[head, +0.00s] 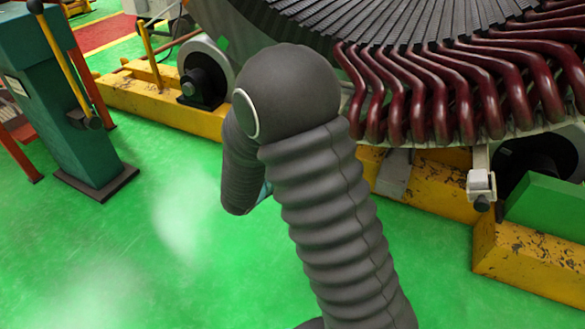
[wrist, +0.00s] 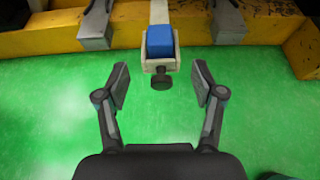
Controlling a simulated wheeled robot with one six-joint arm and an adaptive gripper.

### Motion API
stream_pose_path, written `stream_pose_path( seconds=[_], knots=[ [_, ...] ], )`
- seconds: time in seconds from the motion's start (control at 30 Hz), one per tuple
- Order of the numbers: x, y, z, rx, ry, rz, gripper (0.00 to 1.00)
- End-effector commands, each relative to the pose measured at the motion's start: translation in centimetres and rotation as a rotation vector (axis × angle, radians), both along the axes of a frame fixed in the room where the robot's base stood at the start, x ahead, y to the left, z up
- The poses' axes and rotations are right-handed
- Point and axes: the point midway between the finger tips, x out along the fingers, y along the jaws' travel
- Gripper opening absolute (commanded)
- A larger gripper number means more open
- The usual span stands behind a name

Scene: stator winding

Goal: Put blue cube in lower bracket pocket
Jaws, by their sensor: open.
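In the wrist view the blue cube (wrist: 160,41) sits in the pocket of a pale metal bracket (wrist: 149,66), between its side walls. A dark round knob hangs at the bracket's near end. My gripper (wrist: 161,78) is open and empty, its two fingers spread to the left and right of the knob, short of the cube and apart from it. In the head view my arm hides the gripper, and the cube does not show clearly. A light bracket (head: 481,183) hangs below the windings at the right of the head view; I cannot tell if it is the same one.
The stator's dark red winding bars (head: 465,85) overhang the yellow beam (head: 520,255). The yellow beam (wrist: 60,45) also runs behind the bracket in the wrist view. A teal post (head: 60,95) with a yellow lever stands at left. The green floor (head: 130,240) is open.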

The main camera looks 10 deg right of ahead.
Motion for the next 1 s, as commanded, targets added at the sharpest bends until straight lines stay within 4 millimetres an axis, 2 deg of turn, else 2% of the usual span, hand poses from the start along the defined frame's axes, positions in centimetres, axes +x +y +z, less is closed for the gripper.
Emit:
stream_pose_path(
  seconds=[0.13,0.27,0.4,0.6,0.8,1.0],
  knots=[
    [-1.1,-1.7,2.0,0.061,-0.033,-0.09,0.68],
    [-3.7,-5.3,5.3,0.198,-0.101,-0.279,0.68],
    [-7.8,-9.0,8.4,0.388,-0.191,-0.522,0.68],
    [-14.3,-12.2,11.5,0.681,-0.321,-0.847,0.68],
    [-20.5,-12.9,13.4,0.994,-0.444,-1.147,0.68],
    [-25.7,-11.5,15.1,1.335,-0.552,-1.413,0.68]
  ],
)
